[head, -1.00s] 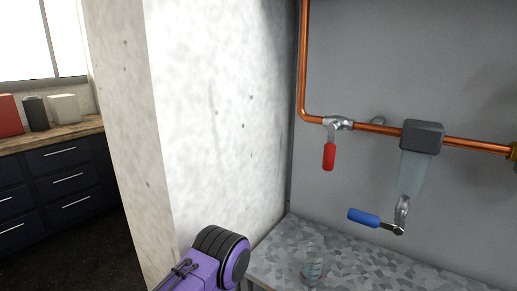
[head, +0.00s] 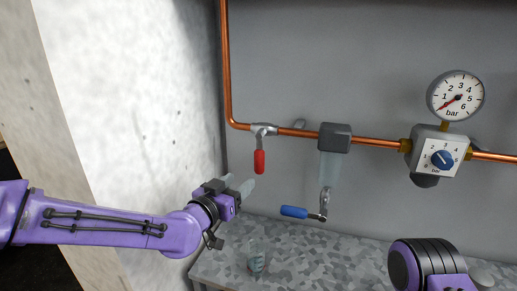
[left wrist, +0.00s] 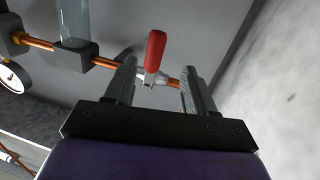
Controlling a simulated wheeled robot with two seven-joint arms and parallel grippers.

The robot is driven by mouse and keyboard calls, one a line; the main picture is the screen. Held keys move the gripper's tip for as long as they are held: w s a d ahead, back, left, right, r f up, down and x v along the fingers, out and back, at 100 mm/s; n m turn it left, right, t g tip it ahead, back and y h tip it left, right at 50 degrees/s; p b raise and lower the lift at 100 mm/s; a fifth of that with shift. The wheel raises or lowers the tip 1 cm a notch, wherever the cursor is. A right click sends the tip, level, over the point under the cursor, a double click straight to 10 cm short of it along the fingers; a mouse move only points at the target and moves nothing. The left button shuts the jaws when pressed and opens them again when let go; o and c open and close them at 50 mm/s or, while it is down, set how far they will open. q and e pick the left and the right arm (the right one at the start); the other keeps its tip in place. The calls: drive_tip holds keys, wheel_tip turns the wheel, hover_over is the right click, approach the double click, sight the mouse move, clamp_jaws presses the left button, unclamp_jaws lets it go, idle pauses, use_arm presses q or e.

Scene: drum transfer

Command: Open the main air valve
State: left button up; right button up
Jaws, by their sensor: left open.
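The valve with the red handle (head: 259,161) sits on the horizontal copper pipe on the grey wall. The handle hangs straight down, across the pipe. My left gripper (head: 240,184) is open and empty, just below and left of the handle in the head view. In the left wrist view, the red handle (left wrist: 155,52) shows between the two fingers of my left gripper (left wrist: 158,70), beyond their tips. I see no contact. Part of my right arm shows at the lower right of the head view, but its gripper is not visible.
A filter bowl (head: 333,150) with a blue-handled drain valve (head: 295,212) hangs right of the red handle. A pressure gauge (head: 456,96), needle low, tops a regulator (head: 440,157). A pale wall (head: 130,120) is close on the left.

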sight(257, 160)
use_arm(q)
drive_tip(key=shift+m+h, duration=0.3)
drive_tip(key=shift+m, duration=0.1)
drive_tip(key=r+p+x, duration=0.1)
drive_tip(key=x, duration=0.6)
drive_tip(key=r+p+x, duration=0.1)
drive_tip(key=x, duration=0.3)
drive_tip(key=shift+s+d+r+p, duration=0.1)
drive_tip(key=shift+r+p, duration=0.2)
drive_tip(key=shift+p, duration=0.05)
clamp_jaws()
